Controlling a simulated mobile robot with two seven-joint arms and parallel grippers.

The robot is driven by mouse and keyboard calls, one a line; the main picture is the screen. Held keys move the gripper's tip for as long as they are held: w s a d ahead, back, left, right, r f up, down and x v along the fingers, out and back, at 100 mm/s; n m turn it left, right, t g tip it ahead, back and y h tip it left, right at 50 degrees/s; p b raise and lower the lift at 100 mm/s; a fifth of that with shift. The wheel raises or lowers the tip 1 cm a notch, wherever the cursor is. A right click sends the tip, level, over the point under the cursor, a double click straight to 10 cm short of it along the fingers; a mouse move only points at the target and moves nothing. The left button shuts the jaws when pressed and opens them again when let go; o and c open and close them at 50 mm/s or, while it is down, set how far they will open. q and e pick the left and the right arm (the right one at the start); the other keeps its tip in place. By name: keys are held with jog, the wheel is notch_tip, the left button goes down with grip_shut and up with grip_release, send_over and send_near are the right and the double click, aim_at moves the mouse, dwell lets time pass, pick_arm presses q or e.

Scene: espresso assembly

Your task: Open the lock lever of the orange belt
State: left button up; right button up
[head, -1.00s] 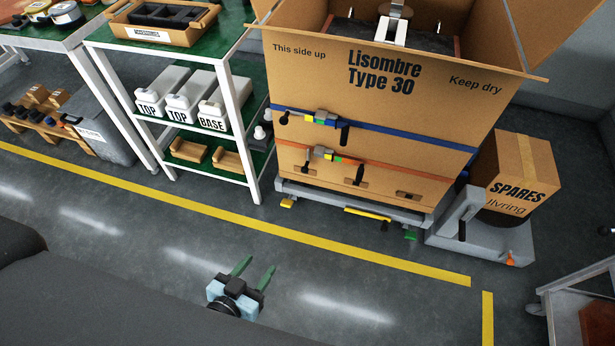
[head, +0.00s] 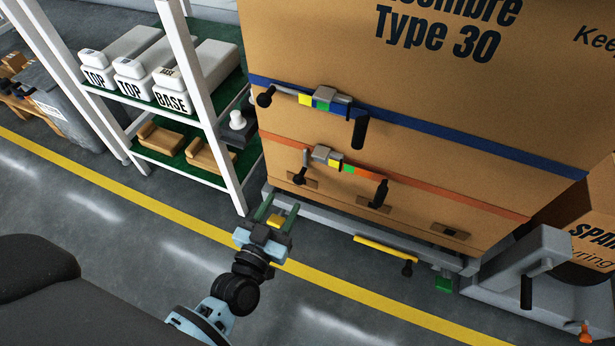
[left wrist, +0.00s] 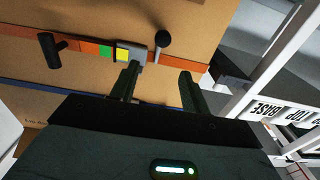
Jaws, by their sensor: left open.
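The orange belt (head: 445,195) runs around the lower part of the large cardboard box. Its buckle (head: 328,156) is grey with yellow and green patches. A lever with a black knob (head: 299,178) hangs at the buckle's left, and a black handle (head: 380,193) is at its right. My left gripper (head: 273,208) is open and empty, below and left of the buckle, apart from it. In the left wrist view the belt (left wrist: 190,60) appears upside down, with the buckle (left wrist: 136,54) and the black knob (left wrist: 163,38) beyond the open fingers (left wrist: 158,82). My right gripper is not in view.
A blue belt (head: 440,136) with a similar buckle crosses the box (head: 400,90) above. A shelf rack (head: 221,150) with white containers stands close on the left. A grey wheeled base (head: 335,218) with a yellow bar (head: 386,246) lies under the box. Floor in front is clear.

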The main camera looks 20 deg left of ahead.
aim_at(297, 182)
pick_arm(q)
jog(key=w+b, duration=0.1)
jog(key=w, duration=0.1)
jog(key=w+f+b, duration=0.1)
jog(key=w, duration=0.2)
jog(key=w+b, duration=0.1)
jog(key=w, duration=0.1)
jog(key=shift+w+d+f, duration=0.15)
jog(key=shift+w+f, duration=0.1)
jog(key=shift+f, duration=0.15)
jog(key=shift+w, duration=0.5)
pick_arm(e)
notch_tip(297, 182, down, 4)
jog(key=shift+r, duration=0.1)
pick_arm(q)
jog(key=c, duration=0.9)
grip_shut()
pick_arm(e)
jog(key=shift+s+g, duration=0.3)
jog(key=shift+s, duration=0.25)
